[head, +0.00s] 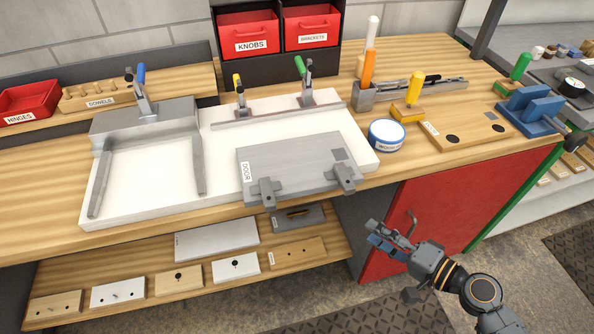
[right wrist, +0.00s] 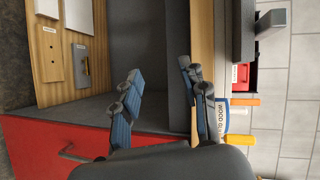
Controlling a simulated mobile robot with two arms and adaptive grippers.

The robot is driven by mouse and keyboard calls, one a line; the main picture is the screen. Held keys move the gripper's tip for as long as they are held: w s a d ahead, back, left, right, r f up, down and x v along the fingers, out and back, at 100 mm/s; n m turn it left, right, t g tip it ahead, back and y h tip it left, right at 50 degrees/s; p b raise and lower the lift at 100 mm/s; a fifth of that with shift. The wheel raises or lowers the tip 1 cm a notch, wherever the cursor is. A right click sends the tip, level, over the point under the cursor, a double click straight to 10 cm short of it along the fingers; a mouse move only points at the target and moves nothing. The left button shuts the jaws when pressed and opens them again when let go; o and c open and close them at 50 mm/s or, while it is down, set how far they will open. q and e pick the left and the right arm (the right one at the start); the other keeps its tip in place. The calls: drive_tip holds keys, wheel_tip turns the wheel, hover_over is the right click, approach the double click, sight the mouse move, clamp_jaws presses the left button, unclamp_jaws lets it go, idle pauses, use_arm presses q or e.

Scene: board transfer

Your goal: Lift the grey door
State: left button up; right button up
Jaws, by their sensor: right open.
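The grey door (head: 295,160), a flat grey panel with a DOOR label at its left end, lies on the white board (head: 220,193) on the workbench. Two dark grey hinge-like fittings (head: 267,190) sit at its front edge. My right gripper (head: 373,234) is below and to the right of the door, in front of the red cabinet front. It is open and empty, and its blue-padded fingers show spread apart in the right wrist view (right wrist: 160,69). I cannot make out the door for sure in that view. My left gripper is not in view.
A wood glue tub (head: 387,135) stands to the right of the door. Toggle clamps (head: 306,95) stand behind it, and a grey fixture (head: 142,125) is at left. A shelf (head: 120,316) below holds several flat pieces. The red cabinet (head: 430,205) is beneath the bench.

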sight(312, 191)
drive_tip(key=s+a+r+y, duration=0.2)
drive_tip(key=r, duration=0.3)
drive_tip(key=s+a+r+y, duration=0.2)
drive_tip(key=r, duration=0.3)
drive_tip(key=shift+n+g, duration=0.3)
drive_tip(key=shift+g, duration=0.3)
drive_tip(key=p+x, duration=0.1)
drive_tip(key=x, duration=0.1)
drive_tip(key=p+x, duration=0.1)
drive_tip(key=x, duration=0.2)
drive_tip(key=p+x, duration=0.1)
drive_tip(key=x, duration=0.2)
drive_tip(key=shift+w+a+r, duration=0.15)
drive_tip(key=shift+w+r, duration=0.1)
drive_tip(key=shift+r, duration=0.05)
drive_tip(key=shift+w+a, duration=0.1)
drive_tip(key=shift+a, duration=0.1)
drive_tip(key=p+x, duration=0.1)
drive_tip(key=x, duration=0.1)
drive_tip(key=p+x, duration=0.1)
drive_tip(key=x, duration=0.2)
drive_tip(key=shift+w+d+r, duration=0.15)
drive_tip(key=shift+w+d, duration=0.05)
drive_tip(key=shift+w, duration=0.05)
drive_tip(key=shift+w+a, duration=0.1)
drive_tip(key=shift+a, duration=0.15)
clamp_jaws()
